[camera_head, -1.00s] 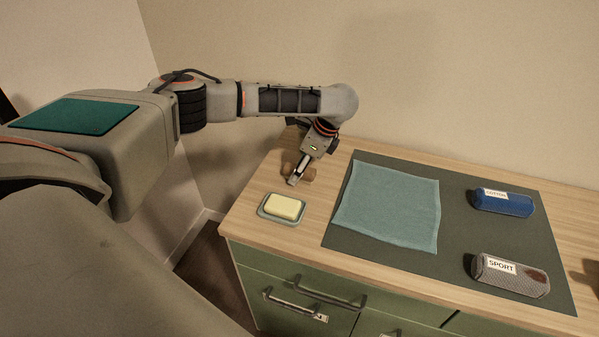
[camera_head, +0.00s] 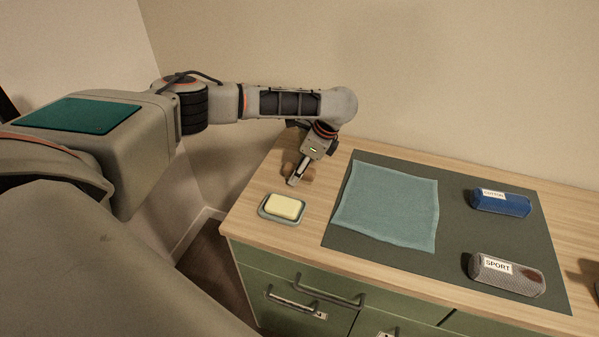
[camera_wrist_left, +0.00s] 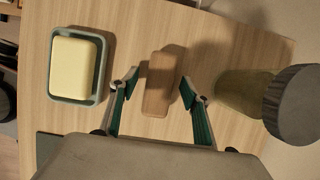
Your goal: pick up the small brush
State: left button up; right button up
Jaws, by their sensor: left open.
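The small brush (camera_wrist_left: 159,84) shows in the left wrist view as a brown wooden block lying on the wooden counter. My left gripper (camera_wrist_left: 160,88) is open, with one finger on each side of the brush and a visible gap to each finger. In the head view, my left gripper (camera_head: 292,182) points down at the back left of the counter and partly hides the brush (camera_head: 307,175). Its bristles cannot be made out. My right gripper is not seen.
A yellow soap bar (camera_head: 284,206) sits in a grey-green dish (camera_head: 265,216) near the brush. A jar with a grey lid (camera_wrist_left: 293,104) stands on its other side.

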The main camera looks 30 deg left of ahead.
pick_arm(q)
jog(key=shift+f, duration=0.1)
dwell(0.6)
jog(key=c, duration=1.2)
